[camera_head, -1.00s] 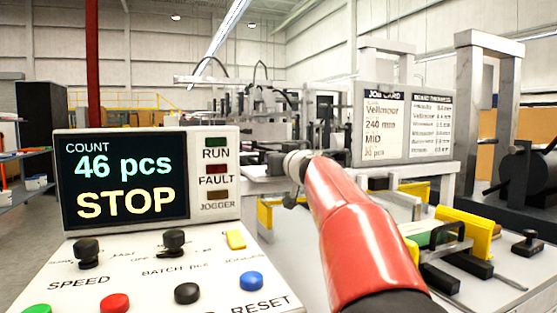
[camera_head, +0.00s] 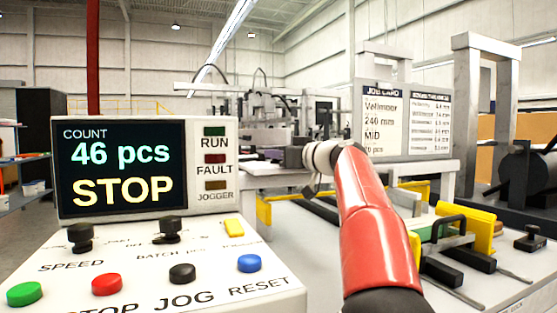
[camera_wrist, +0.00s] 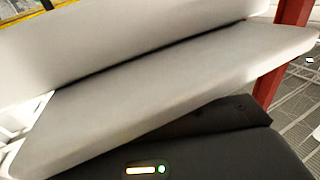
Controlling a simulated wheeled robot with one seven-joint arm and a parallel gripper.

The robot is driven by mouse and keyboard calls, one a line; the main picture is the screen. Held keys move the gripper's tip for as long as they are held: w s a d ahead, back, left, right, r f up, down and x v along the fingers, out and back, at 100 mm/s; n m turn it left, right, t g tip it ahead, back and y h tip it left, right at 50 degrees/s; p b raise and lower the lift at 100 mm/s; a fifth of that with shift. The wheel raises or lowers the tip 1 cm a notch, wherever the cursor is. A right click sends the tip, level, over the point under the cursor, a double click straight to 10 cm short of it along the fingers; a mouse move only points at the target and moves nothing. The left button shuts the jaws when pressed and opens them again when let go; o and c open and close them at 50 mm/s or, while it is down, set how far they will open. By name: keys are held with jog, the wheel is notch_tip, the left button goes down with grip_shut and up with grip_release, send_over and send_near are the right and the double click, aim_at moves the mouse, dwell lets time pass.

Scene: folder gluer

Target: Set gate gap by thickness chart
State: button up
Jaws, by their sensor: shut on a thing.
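The job card (camera_head: 382,122) reads Vellmoor, 240 mm, MID. Beside it on the same board is the thickness chart (camera_head: 431,125), whose small figures are too blurred to read surely. My red arm reaches away over the machine, and my gripper (camera_head: 298,156) is at its far end by the feeder's grey frame. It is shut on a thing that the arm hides. In the wrist view, the dark housing lies below a pale grey bar (camera_wrist: 170,95) very close to the camera; the fingertips and the held thing do not show there. I cannot make out the gate gap.
The control panel (camera_head: 150,262) stands front left with knobs and coloured buttons. Its screen (camera_head: 121,170) reads 46 pcs and STOP. Yellow guides (camera_head: 481,232) and black-handled parts lie on the machine bed at right. A grey upright frame (camera_head: 458,100) stands behind them.

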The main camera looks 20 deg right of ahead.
jog(key=shift+w+d+n+g+y+p, duration=0.15)
jog(key=shift+n+g+y+p, duration=0.35)
jog(key=shift+n+y, duration=0.6)
jog(key=shift+y, duration=0.3)
jog(key=o, duration=1)
jog(key=shift+c, duration=0.2)
jog(key=b+v, duration=0.2)
jog(key=v, duration=0.4)
jog(key=shift+s+d, duration=0.2)
jog(key=shift+s, duration=0.05)
jog(key=shift+s+d, duration=0.3)
jog(key=shift+s, duration=0.25)
jog(key=shift+c, duration=0.2)
